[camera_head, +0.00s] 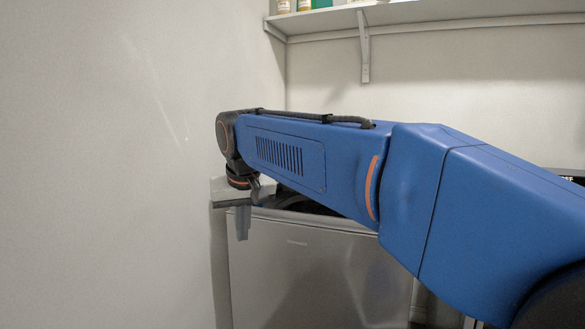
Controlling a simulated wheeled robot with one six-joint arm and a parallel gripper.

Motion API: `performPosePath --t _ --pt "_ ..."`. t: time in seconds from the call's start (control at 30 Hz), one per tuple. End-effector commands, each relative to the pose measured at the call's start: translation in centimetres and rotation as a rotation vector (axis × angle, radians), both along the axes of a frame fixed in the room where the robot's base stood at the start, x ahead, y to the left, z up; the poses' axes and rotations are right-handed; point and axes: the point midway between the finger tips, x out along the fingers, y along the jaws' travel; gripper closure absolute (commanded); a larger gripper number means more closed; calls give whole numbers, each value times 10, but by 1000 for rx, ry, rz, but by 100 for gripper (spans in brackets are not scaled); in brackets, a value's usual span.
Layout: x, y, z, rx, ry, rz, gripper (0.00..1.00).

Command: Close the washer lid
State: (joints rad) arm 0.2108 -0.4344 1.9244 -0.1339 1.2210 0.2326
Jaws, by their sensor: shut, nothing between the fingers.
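The grey washer (310,265) stands below my blue arm, against the left wall. Its front panel faces me. A dark area (303,203) shows at its top, just under the arm, and looks like the tub opening. A grey edge (218,190) shows at the washer's top left; I cannot tell whether it is part of the lid. The rest of the lid is hidden behind my arm, so its angle cannot be seen. My gripper (243,234) points down at the washer's front left top corner. It is shut and empty. Contact with the washer cannot be told.
A wall shelf (430,22) on a bracket (364,45) runs along the back wall, with several bottles (305,5) at its left end. The left wall (110,160) is close to the gripper. A dark object (567,174) is partly visible at the right edge.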

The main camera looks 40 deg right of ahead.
Motion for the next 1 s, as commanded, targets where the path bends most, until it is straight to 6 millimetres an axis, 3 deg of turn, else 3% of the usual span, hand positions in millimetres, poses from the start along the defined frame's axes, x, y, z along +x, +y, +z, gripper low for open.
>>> performPosePath --t 0.03,0.2,0.5,0.73,1.0 --pt "16 -17 21 -4 -4 -49 100" --pt "54 -74 87 -19 -21 -219 100" --pt "97 -183 178 -41 -62 -528 100" --pt "105 -241 214 -52 -90 -695 100" --pt "107 -260 217 -53 -98 -746 100"
